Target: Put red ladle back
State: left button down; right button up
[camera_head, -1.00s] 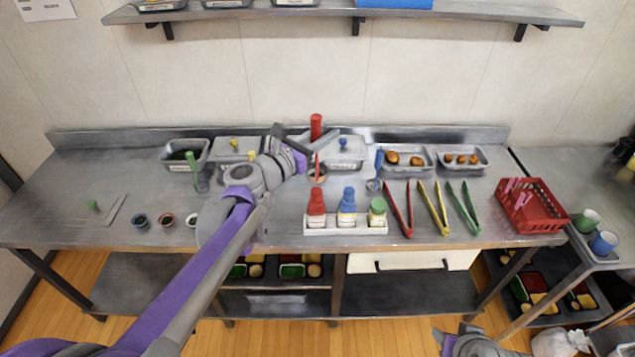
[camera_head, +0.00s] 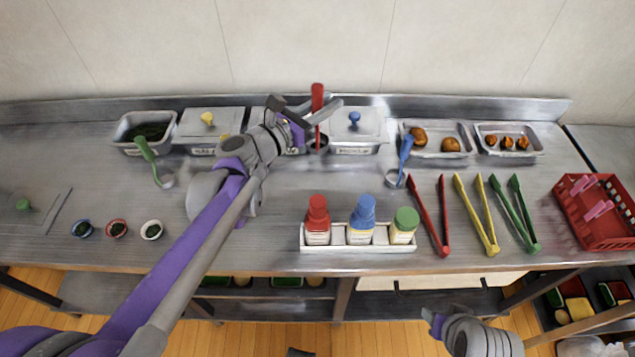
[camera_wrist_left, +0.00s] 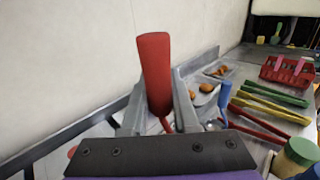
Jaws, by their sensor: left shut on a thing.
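The red ladle (camera_head: 317,100) is upright in my left gripper (camera_head: 313,112), its red handle pointing up. Its bowl (camera_head: 318,144) hangs low, in front of the lidded containers at the back of the counter. In the left wrist view the red handle (camera_wrist_left: 155,75) stands between the two fingers. I cannot tell whether the bowl touches the counter. My right gripper (camera_head: 437,322) is only partly in view at the bottom, below the counter's front edge; its fingers do not show clearly.
A green ladle (camera_head: 146,153) and a blue ladle (camera_head: 404,158) stand either side. A lidded container (camera_head: 357,128) with a blue knob is just right of the red ladle. A white bottle rack (camera_head: 340,240) and several tongs (camera_head: 440,218) are in front. Bare counter lies between.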

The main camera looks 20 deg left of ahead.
pick_arm(q)
jog(key=f+b, duration=0.1)
jog(key=f, duration=0.3)
jog(key=f+b, duration=0.1)
jog(key=f, duration=0.3)
jog(key=shift+w+f+b, duration=0.2)
jog(key=shift+f+b, duration=0.65)
jog(key=shift+f, duration=1.9)
pick_arm(e)
jog(key=shift+w+f, duration=0.1)
jog(key=shift+f, duration=2.5)
pick_arm(q)
jog(key=shift+f, duration=0.2)
jog(key=c, duration=0.7)
grip_release()
jog(key=shift+r, duration=0.15)
jog(key=v, duration=1.2)
jog(key=shift+r, duration=0.15)
pick_arm(e)
jog(key=shift+r, duration=0.3)
